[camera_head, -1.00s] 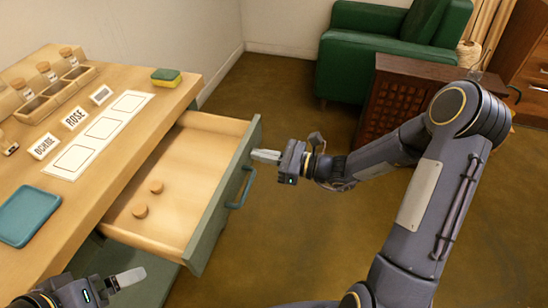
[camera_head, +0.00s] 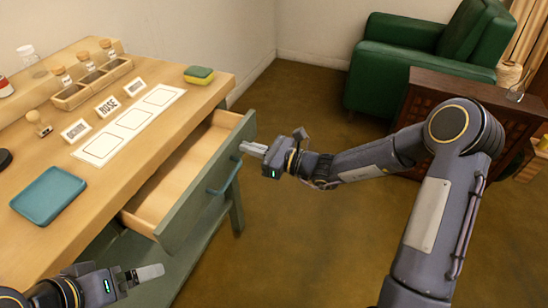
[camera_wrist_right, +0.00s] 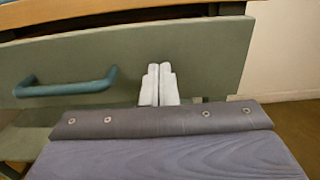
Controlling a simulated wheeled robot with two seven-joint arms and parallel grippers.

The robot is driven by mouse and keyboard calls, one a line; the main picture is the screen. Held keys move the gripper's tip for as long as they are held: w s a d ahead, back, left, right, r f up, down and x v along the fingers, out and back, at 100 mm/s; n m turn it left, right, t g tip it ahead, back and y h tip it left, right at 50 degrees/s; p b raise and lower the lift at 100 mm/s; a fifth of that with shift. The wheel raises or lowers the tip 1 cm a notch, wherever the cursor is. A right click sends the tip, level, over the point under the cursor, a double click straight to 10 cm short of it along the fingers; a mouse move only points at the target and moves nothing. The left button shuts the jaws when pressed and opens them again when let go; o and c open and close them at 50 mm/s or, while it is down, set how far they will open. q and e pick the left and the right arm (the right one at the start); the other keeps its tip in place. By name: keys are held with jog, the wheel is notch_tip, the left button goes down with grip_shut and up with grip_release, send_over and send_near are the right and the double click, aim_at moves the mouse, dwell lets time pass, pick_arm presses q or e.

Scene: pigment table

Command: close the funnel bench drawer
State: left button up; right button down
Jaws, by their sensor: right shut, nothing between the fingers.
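The funnel bench drawer (camera_head: 178,192) stands partly open, its green front pulled out from the bench and its wooden inside showing. Its blue-green handle (camera_head: 226,176) is on the front, and also shows at the left in the right wrist view (camera_wrist_right: 66,89). My right gripper (camera_head: 253,149) is shut and empty, its fingertips at the drawer front toward the far end. In the right wrist view the closed fingertips (camera_wrist_right: 158,72) point at the green front, right of the handle; contact is hard to tell. My left gripper (camera_head: 150,272) is low at left, its finger gap unclear.
The bench top holds a blue tray (camera_head: 47,195), a white card strip (camera_head: 128,124), name cards, a wooden rack (camera_head: 92,82) with corked jars and a sponge (camera_head: 199,75). A green armchair (camera_head: 410,65) and dark cabinet stand behind. The floor before the drawer is clear.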

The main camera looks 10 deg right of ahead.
aim_at(209, 145)
jog(key=b+x, duration=0.2)
jog(key=x, duration=1.1)
jog(key=shift+w+a, duration=0.15)
jog(key=shift+r, duration=0.2)
